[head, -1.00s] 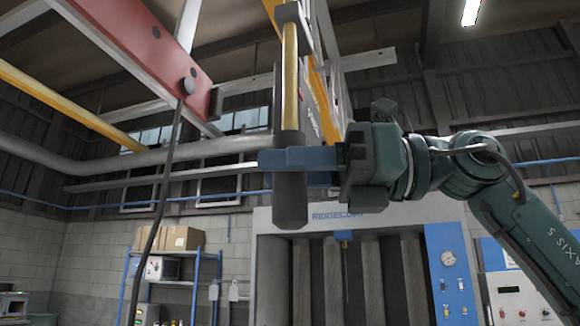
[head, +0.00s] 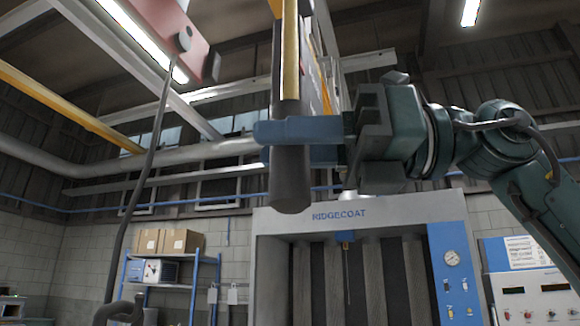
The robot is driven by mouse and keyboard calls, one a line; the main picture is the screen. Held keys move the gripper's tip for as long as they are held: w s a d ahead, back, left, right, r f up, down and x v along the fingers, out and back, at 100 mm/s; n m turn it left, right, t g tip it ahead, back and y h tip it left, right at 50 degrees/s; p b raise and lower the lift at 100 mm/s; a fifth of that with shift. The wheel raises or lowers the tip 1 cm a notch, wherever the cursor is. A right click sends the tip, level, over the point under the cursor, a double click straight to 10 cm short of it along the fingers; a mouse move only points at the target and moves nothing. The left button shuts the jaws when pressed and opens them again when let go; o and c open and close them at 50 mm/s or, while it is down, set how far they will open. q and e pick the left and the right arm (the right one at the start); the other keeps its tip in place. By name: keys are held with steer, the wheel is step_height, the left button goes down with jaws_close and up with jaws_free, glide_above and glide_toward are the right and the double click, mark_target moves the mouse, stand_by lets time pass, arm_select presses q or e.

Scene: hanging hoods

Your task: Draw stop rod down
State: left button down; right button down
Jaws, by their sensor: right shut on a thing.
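The stop rod shows at upper centre as a slim yellow rod (head: 290,60) hanging close to upright. It ends below in a thick dark grip (head: 291,185) with a rounded lower end. My right gripper (head: 285,143) comes in from the right and is shut on the dark grip. One blue finger passes in front of the grip, and the other shows partly behind it. The rod's top runs out of the picture. My left gripper is not in view.
A red beam end (head: 170,25) with a dark cable (head: 140,175) hangs at the upper left. A booth marked RIDGECOAT (head: 275,222) stands behind the grip. A blue shelf (head: 205,275) with boxes stands at the left. Space just below the grip looks clear.

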mark_target(287, 212)
steer(key=shift+w+f+b, duration=0.25)
steer(key=shift+f+b, duration=0.15)
steer(key=shift+f, duration=0.7)
steer(key=shift+s+d+f, duration=0.1)
steer(key=shift+f, duration=0.2)
steer(key=shift+s+a+f, duration=0.1)
steer(key=shift+a+f, duration=0.05)
steer(key=shift+a, duration=0.05)
steer(key=c, duration=1.5)
jaws_free()
steer(key=shift+f, duration=0.1)
steer(key=o, duration=0.5)
steer(key=shift+d, duration=0.15)
steer(key=shift+c, duration=0.2)
